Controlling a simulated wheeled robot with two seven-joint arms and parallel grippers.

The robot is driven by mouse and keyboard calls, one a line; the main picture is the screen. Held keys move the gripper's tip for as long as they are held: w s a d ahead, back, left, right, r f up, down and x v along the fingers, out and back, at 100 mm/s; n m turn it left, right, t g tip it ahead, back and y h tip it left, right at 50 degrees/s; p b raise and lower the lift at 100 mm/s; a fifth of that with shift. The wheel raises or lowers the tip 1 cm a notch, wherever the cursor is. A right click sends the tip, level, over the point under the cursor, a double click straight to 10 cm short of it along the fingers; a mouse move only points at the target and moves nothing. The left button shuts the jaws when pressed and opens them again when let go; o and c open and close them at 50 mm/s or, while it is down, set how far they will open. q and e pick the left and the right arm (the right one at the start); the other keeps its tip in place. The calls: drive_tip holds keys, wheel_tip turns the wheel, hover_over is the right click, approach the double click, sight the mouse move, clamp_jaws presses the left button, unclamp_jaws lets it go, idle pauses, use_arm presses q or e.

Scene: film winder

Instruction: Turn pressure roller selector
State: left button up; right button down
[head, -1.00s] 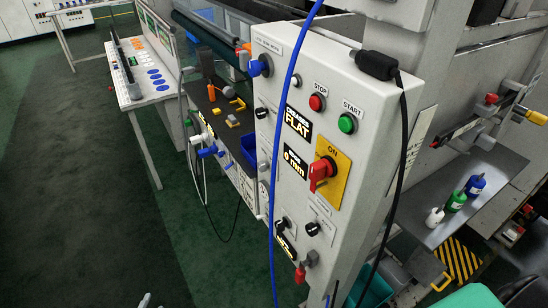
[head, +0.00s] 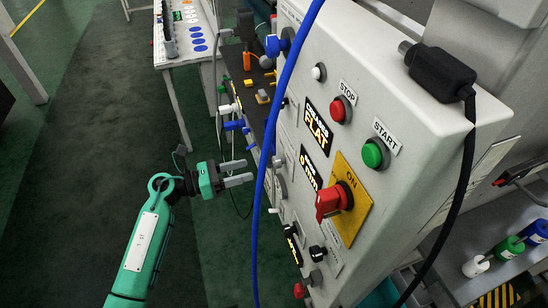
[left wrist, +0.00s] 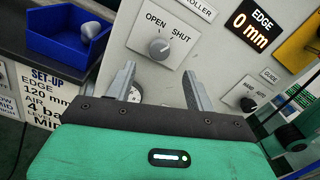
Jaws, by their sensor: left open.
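The pressure roller selector is a grey round knob (left wrist: 160,47) on the white panel in the left wrist view. It sits between the words OPEN and SHUT, under a label that is cut off and ends in ROLLER. Its pointer tilts up towards the right, on the SHUT side. My left gripper (left wrist: 158,70) is open and empty, its two fingers apart on either side below the knob, not touching it. In the head view my left gripper (head: 240,172) is beside the panel's left side, fingers pointing at it. My right gripper is not in view.
A blue cable (head: 268,150) hangs in front of the panel near my gripper. The panel carries a red switch (head: 334,200), a red stop button (head: 341,110) and a green start button (head: 375,153). A blue bin (left wrist: 68,35) is at the left. Open floor (head: 80,130) lies left.

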sight(273, 162)
use_arm(q)
drive_tip(key=p+x, duration=0.2)
drive_tip(key=x, duration=0.6)
drive_tip(key=shift+d+p, duration=0.15)
drive_tip(key=shift+p, duration=0.15)
drive_tip(key=shift+w+d, duration=0.15)
drive_tip(key=shift+d, duration=0.2)
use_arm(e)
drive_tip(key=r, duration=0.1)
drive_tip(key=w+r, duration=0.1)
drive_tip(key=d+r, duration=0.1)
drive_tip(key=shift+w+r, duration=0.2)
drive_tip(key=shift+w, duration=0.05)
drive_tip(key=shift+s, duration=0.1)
use_arm(q)
drive_tip(key=c, duration=1)
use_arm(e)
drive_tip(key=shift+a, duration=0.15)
